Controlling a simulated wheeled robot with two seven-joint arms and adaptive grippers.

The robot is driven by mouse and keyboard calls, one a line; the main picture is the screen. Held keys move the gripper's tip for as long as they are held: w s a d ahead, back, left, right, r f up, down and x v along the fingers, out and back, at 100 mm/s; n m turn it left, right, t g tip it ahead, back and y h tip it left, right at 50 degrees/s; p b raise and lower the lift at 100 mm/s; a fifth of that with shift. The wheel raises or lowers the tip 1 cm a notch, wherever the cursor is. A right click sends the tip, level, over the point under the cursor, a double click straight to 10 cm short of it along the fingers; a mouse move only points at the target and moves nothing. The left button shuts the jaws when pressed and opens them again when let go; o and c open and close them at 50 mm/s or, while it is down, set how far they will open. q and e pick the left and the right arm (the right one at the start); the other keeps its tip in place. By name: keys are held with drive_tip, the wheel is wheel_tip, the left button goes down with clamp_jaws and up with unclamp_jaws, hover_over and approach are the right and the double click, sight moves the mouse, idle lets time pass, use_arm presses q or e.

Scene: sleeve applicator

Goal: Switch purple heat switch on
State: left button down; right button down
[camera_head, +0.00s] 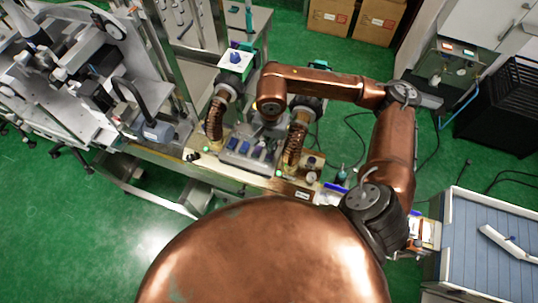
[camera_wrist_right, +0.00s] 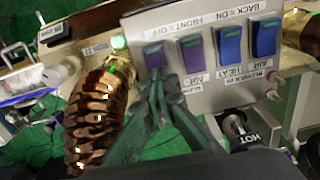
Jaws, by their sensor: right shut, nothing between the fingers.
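In the right wrist view a grey panel carries a row of rocker switches. Two on the left are purple, the left purple switch (camera_wrist_right: 154,54) and the right purple switch (camera_wrist_right: 191,53). The label of the left one is hidden behind my fingers. My right gripper (camera_wrist_right: 160,92) is shut and empty, its dark fingertips just below the left purple switch. I cannot tell whether they touch it. In the head view the switch panel (camera_head: 249,163) sits between two coiled copper-coloured hoses, below my right forearm. My left gripper is not in view.
Two blue switches (camera_wrist_right: 229,42) are to the right of the purple ones. A coiled hose (camera_wrist_right: 96,115) and a lit green lamp (camera_wrist_right: 119,42) are close on the left. A black knob marked HOT (camera_wrist_right: 238,130) is below right. Cardboard boxes (camera_head: 350,18) stand behind.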

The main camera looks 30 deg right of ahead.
drive_tip(key=shift+f, duration=0.1)
drive_tip(key=shift+r+p, duration=0.95)
drive_tip(key=shift+r, duration=2.6)
